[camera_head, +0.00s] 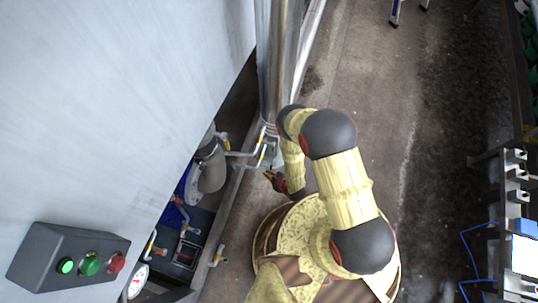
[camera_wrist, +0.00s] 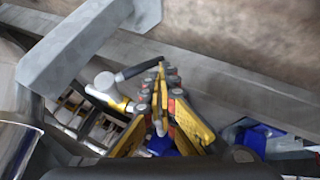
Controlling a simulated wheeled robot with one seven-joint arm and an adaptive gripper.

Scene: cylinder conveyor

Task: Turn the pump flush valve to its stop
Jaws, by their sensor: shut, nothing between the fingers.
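My gripper (camera_head: 270,176) is low beside the steel column, next to the pump pipework. In the wrist view its yellow and dark fingers (camera_wrist: 161,72) are closed together with nothing between them. A valve with a round silver end and a yellow band (camera_wrist: 112,94) is just left of the fingers. Its dark lever (camera_wrist: 136,70) reaches toward the fingertips; I cannot tell whether they touch. In the head view, pipes with yellow-banded fittings (camera_head: 262,154) run left of my gripper. I cannot tell for certain which fitting is the pump flush valve.
A steel column (camera_head: 277,70) stands behind my gripper. A large grey panel (camera_head: 110,90) fills the left, with a button box (camera_head: 68,258) and a pressure gauge (camera_head: 138,281). In the wrist view a grey bracket (camera_wrist: 85,42) is close at upper left. Floor (camera_head: 365,85) is clear behind.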

